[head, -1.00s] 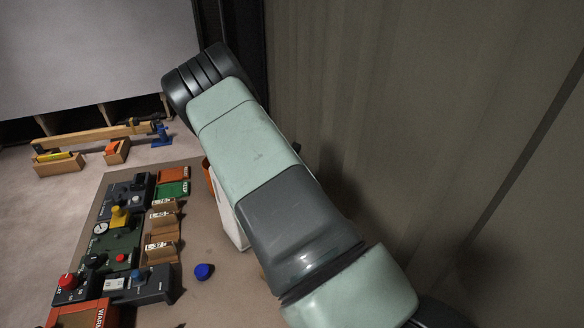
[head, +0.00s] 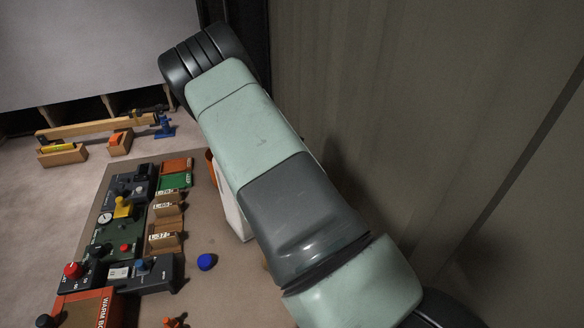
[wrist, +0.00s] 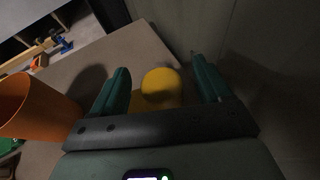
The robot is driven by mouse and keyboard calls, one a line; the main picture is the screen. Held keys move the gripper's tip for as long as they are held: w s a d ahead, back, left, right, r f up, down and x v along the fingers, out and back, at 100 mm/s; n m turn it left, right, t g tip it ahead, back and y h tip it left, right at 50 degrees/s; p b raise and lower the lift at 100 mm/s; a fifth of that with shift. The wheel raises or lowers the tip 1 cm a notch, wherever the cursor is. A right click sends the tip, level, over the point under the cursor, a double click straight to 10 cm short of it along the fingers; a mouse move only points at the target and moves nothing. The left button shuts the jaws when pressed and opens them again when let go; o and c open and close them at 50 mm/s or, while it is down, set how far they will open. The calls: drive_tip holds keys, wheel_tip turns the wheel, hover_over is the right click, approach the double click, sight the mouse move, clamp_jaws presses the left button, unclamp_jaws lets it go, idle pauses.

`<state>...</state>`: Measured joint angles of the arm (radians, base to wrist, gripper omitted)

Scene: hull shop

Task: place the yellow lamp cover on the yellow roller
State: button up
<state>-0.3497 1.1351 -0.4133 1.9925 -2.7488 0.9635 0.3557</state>
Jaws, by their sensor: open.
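In the wrist view, my gripper (wrist: 158,72) has its two green fingers spread apart. A yellow round-topped thing (wrist: 161,84), which looks like the yellow lamp cover, shows in the gap between them. I see space on both sides of it, and its lower part is hidden behind the gripper body. In the head view my arm hides this thing and the gripper. I cannot surely identify the yellow roller. A yellow block-like part (head: 123,207) sits on the panel row, and a yellow bar (head: 60,147) lies in a wooden tray at the far left.
An orange container (wrist: 30,105) stands left of my gripper. A white box (head: 231,208) stands beside my arm. A blue rounded thing (head: 207,261) lies on the mat. Control boxes and labelled wooden holders (head: 166,237) line the left. A wall (head: 430,120) rises at right.

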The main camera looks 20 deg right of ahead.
drive_tip(key=v, duration=1)
drive_tip(key=shift+w, duration=0.1)
drive_tip(key=s+d+r+m+g+h, duration=0.2)
drive_tip(key=d+r+m+h, duration=0.2)
drive_tip(key=r+m, duration=0.4)
drive_tip(key=s+d+r+m+g+h, duration=0.25)
drive_tip(key=r+m, duration=0.25)
drive_tip(key=r, duration=0.5)
drive_tip(key=s+r+m+g+y, duration=0.1)
drive_tip(key=s+r+m+g, duration=0.4)
drive_tip(key=s+r+m, duration=0.35)
drive_tip(key=s+a+r+m+t+y, duration=0.1)
drive_tip(key=s+a+r+m+y, duration=0.1)
drive_tip(key=s+a+m+y, duration=0.3)
drive_tip(key=s+a+r+m+t+y, duration=0.1)
drive_tip(key=s+a+m+y, duration=0.3)
drive_tip(key=s, duration=0.7)
drive_tip(key=shift+a+r+m+y, duration=0.35)
drive_tip(key=shift+a+r+y, duration=0.4)
drive_tip(key=shift+a, duration=0.25)
drive_tip(key=shift+t, duration=0.25)
